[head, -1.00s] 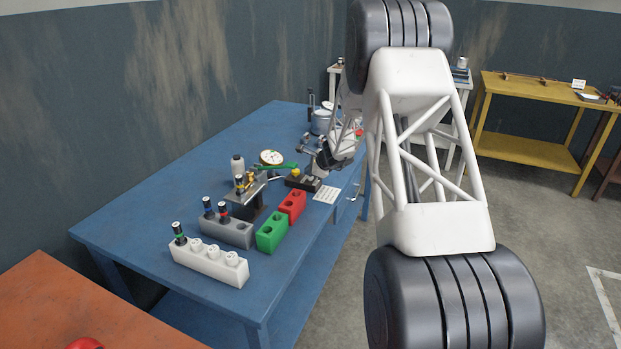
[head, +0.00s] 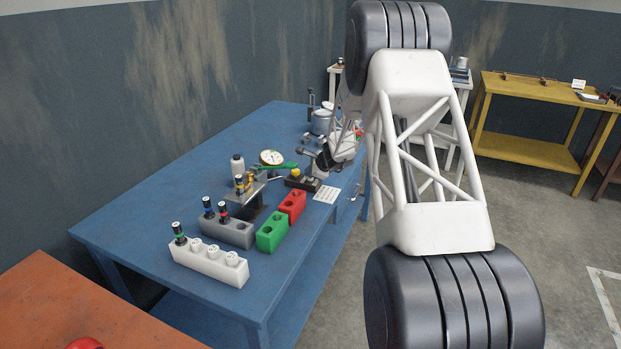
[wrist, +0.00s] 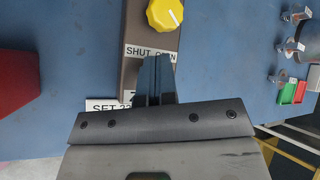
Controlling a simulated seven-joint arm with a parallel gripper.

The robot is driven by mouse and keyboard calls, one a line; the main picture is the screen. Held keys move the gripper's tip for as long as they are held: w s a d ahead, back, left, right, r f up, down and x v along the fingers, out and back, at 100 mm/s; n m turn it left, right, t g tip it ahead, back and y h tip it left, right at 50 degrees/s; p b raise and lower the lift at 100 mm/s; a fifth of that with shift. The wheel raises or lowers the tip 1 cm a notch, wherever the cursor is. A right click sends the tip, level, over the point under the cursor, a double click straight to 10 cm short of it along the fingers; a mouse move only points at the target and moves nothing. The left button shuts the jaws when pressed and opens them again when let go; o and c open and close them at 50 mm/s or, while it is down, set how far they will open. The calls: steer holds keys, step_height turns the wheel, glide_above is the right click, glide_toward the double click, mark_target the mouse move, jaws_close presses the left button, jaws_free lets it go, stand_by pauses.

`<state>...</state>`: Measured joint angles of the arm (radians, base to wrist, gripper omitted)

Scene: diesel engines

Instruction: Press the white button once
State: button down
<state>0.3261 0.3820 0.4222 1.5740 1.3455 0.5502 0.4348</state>
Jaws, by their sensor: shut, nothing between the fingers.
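A dark control box (head: 303,183) with a yellow knob (head: 296,173) sits on the blue table. In the head view my gripper (head: 323,162) is small, close to the box. I cannot make out a white button in either view; my fingers hide part of the box. Contact with the box cannot be told.
A dial gauge (head: 271,157) and a test stand (head: 247,192) are left of the box. Red (head: 292,206), green (head: 271,233), grey (head: 227,231) and white (head: 209,262) holder blocks stand nearer. A white sheet (head: 327,194) lies near the table edge.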

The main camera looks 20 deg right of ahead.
steer(key=shift+r, duration=0.9)
steer(key=shift+r, duration=0.1)
steer(key=shift+r, duration=2.45)
